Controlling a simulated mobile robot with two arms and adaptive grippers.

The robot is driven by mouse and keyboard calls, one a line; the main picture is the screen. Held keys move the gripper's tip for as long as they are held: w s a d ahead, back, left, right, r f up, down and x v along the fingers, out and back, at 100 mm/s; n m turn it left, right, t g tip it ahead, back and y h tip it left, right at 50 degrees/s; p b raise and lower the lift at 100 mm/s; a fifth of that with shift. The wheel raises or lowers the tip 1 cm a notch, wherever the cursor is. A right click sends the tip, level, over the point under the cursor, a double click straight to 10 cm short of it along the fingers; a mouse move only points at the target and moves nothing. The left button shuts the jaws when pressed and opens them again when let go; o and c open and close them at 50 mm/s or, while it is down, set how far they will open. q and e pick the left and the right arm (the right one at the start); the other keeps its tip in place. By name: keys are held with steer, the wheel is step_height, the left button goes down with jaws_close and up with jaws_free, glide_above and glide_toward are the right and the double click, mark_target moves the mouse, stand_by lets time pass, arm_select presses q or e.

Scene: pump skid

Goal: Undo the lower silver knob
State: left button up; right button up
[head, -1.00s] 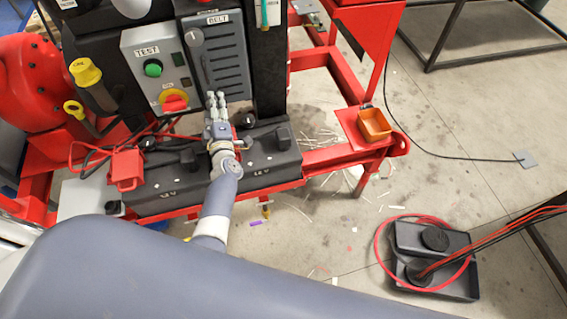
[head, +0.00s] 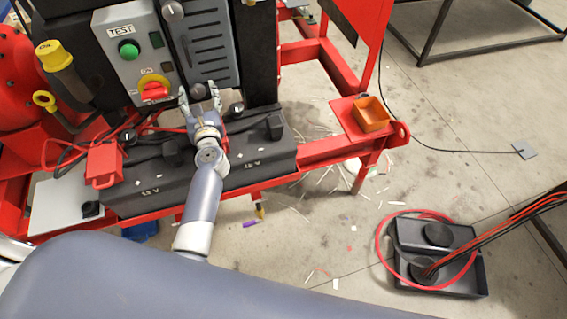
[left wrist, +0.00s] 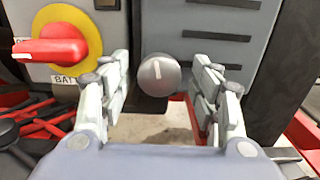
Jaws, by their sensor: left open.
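The lower silver knob (head: 197,91) is round with a pale line mark, at the bottom of the grey slotted BELT cover (head: 208,45). It shows clearly in the left wrist view (left wrist: 158,75), its mark close to upright. My left gripper (head: 200,95) is open, with one finger on each side of the knob; it also shows in the left wrist view (left wrist: 162,78). Gaps show between the knob and both fingers, and nothing is held. The upper silver knob (head: 173,12) is at the cover's top. My right gripper is not in view.
Left of the cover is the TEST panel with a green button (head: 128,50) and a red switch (head: 154,90) on yellow. Black batteries (head: 240,160) lie below on the red frame. An orange bin (head: 370,114) sits to the right.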

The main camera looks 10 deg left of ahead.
arm_select(q)
steer(key=n+b, duration=0.2)
steer(key=n, duration=0.3)
steer(key=shift+f, duration=0.15)
steer(key=n+b, duration=0.2)
steer(key=n, duration=0.2)
steer(key=b+v, duration=0.1)
steer(key=v, duration=0.9)
steer(key=shift+s+d+b, duration=0.15)
steer(key=shift+s+b, duration=0.05)
steer(key=shift+b, duration=0.15)
steer(key=d+r+m+t, duration=0.1)
steer(key=m, duration=0.1)
steer(key=d+r+m+t+h, duration=0.1)
steer(key=r+m, duration=0.1)
steer(key=d+r+m+t+h, duration=0.1)
steer(key=d+m, duration=0.1)
steer(key=shift+d+r+m, duration=0.1)
steer(key=shift+r+m, duration=0.3)
steer(key=s+d+r+m+t+h, duration=0.1)
steer(key=s+d+m+h, duration=0.1)
steer(key=d+m+h, duration=1.35)
steer(key=s+d+f+m+g, duration=0.2)
steer(key=f+m, duration=0.4)
steer(key=m, duration=0.8)
steer(key=s+g, duration=0.1)
steer(key=g, duration=0.1)
steer(key=shift+s+d+g, duration=0.25)
steer(key=shift+s+g, duration=0.05)
steer(key=shift+g, duration=0.1)
